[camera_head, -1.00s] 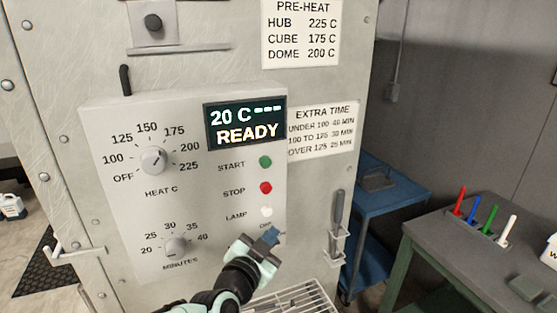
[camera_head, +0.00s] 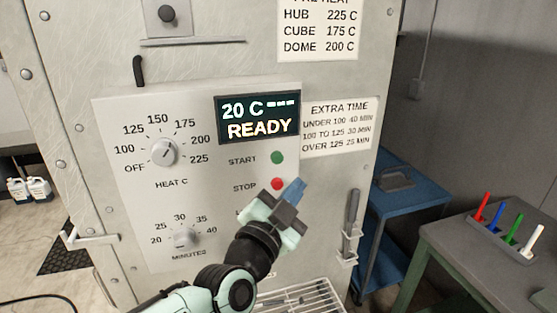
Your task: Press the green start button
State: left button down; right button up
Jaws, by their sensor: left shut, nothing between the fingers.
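The green start button (camera_head: 277,158) is on the right side of the white control panel (camera_head: 130,190), beside the label START. The red stop button (camera_head: 277,184) is just below it. My left gripper (camera_head: 295,187) is shut and empty, with its blue fingertips just right of the red button and below and right of the green one. Whether the fingertips touch the panel I cannot tell. The gripper hides the lamp button and most of its label. The display (camera_head: 258,118) reads 20 C and READY. My right gripper is not in view.
The heat dial (camera_head: 164,152) and minutes dial (camera_head: 185,238) are at the panel's left. A handle-like tool (camera_head: 350,225) hangs at the oven's right edge. A wire rack (camera_head: 300,298) is below. A blue cart (camera_head: 412,195) and a table with colored markers (camera_head: 480,245) stand at right.

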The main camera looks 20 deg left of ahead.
aim_at(277, 158)
pick_arm(q)
jog(key=shift+w+a+b, duration=0.35)
jog(key=shift+w+a, duration=0.4)
jog(key=shift+w, duration=0.35)
jog(key=shift+w+a+b, duration=0.3)
jog(key=shift+w+a, duration=0.5)
jog(key=shift+w, duration=0.35)
jog(key=shift+w+a+b, duration=0.35)
jog(key=shift+w+a, duration=0.4)
jog(key=shift+w, duration=0.35)
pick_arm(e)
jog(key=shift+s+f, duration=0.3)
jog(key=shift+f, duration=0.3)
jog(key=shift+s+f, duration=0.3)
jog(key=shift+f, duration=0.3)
pick_arm(q)
jog(key=shift+w, duration=0.1)
jog(key=shift+w+a, duration=0.25)
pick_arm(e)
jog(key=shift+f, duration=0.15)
